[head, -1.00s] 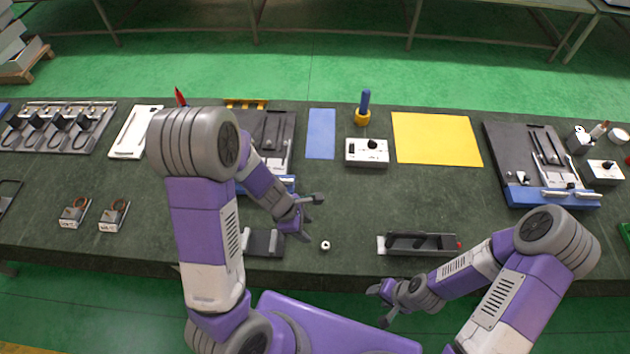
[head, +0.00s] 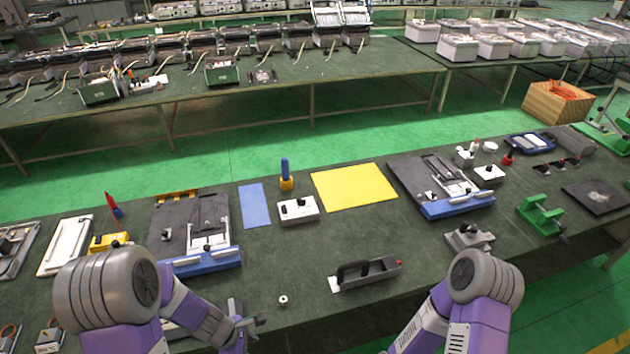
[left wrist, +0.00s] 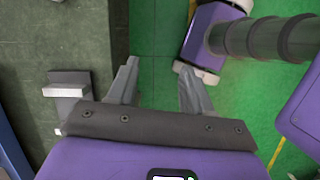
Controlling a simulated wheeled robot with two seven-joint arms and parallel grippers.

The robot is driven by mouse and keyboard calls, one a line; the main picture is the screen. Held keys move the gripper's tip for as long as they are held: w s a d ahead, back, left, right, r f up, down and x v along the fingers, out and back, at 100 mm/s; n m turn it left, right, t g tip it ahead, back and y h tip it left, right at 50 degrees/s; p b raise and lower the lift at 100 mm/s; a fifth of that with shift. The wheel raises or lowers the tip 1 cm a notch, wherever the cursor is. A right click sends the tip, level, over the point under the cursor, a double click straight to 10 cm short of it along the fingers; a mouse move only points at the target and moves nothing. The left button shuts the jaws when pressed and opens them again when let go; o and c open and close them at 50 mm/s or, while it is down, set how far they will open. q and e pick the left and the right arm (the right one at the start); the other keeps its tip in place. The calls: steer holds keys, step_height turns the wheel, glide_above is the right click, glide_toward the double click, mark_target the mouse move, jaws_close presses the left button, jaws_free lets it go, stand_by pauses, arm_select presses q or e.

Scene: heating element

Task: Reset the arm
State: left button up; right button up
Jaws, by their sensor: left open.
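My left gripper (head: 252,326) is low in the head view, by the table's front edge. In the left wrist view the left gripper (left wrist: 154,70) has its two fingers apart, with only green floor between them. Nothing is held. My right arm (head: 478,280) comes in at the lower right of the head view, and its gripper is cut off below the picture edge.
The dark table (head: 290,250) bears a black-handled grey tool (head: 365,273), a small nut-like part (head: 283,300), a white switch box (head: 298,210), a yellow mat (head: 355,187), a blue mat (head: 255,205) and a green fixture (head: 541,215). Bare table lies around the nut-like part.

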arm_select(q)
steer(key=s+d+f+m+b, duration=0.1)
steer(key=d+f+m+b, duration=0.1)
steer(key=f+m, duration=0.3)
steer(key=s+d+f+m+b, duration=0.2)
steer(key=f+m+b, duration=0.2)
steer(key=f, duration=0.5)
steer(key=s+d+f+m+b, duration=0.2)
steer(key=f+m+b, duration=0.2)
steer(key=f+m, duration=0.3)
steer(key=shift+s+d+f+m, duration=0.25)
steer(key=shift+d+f+m, duration=0.15)
steer(key=shift+f, duration=0.05)
arm_select(e)
step_height(320, 180, down, 11)
steer(key=w, duration=0.1)
steer(key=shift+w, duration=0.15)
